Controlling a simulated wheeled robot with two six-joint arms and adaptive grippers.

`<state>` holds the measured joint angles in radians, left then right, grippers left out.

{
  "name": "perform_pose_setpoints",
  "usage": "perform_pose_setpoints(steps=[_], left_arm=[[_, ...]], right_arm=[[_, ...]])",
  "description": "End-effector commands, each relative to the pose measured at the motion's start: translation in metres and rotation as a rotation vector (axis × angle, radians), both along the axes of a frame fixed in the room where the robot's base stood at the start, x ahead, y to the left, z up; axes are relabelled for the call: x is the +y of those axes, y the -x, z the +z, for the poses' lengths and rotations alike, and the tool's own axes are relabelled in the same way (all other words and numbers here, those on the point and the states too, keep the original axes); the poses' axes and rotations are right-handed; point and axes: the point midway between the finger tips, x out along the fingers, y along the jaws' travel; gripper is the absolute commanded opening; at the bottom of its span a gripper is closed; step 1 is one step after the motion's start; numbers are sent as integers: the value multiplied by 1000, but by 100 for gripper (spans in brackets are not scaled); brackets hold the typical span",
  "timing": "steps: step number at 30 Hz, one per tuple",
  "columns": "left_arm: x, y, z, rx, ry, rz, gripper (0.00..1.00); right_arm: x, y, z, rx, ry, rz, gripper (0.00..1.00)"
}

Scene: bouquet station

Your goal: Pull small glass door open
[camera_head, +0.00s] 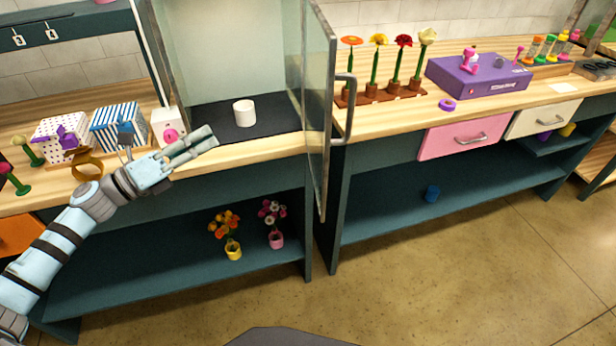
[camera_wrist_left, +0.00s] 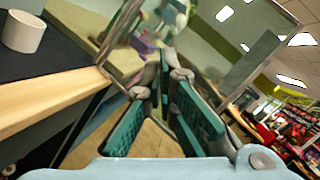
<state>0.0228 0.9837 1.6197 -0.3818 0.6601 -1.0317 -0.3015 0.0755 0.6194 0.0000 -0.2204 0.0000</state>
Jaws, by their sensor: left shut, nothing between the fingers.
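The small glass door (camera_head: 319,110) stands swung open at the right side of the glass cabinet in the head view. Its panel juts out past the counter's front edge, and its grey metal handle (camera_head: 346,108) is on the right face. My left gripper (camera_head: 207,139) is shut and empty, in front of the cabinet opening and left of the door, apart from the handle. Its shut fingers also show in the wrist view (camera_wrist_left: 167,85). My right gripper is in neither view.
A white cup (camera_head: 244,113) stands on the cabinet's dark floor (camera_head: 275,117). A striped box (camera_head: 119,128) and a dotted box (camera_head: 60,137) stand left on the counter. Potted flowers (camera_head: 233,252) sit on the shelf below. A flower rack (camera_head: 375,95) is right of the door.

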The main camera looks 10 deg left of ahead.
Motion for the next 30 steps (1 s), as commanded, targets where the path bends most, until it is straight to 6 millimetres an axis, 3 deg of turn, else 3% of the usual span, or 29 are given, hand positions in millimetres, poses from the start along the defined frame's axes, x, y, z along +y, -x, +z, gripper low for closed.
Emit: perform_pose_setpoints(steps=[1, 3, 7, 11, 24, 30], left_arm=[[-32, 22, 15, -151, -186, -133, 0], [-67, 54, 33, -322, -388, -287, 0], [-94, 82, 42, -454, -530, -409, 0], [-109, 77, 48, -464, -529, -410, 0], [-193, 40, 50, -454, -521, -405, 0], [-215, 30, 47, -451, -526, -404, 0]], right_arm=[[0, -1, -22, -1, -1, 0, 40], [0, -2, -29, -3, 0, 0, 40], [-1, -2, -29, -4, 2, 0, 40], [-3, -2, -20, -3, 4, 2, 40], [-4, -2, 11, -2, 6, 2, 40], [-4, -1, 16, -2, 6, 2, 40]])
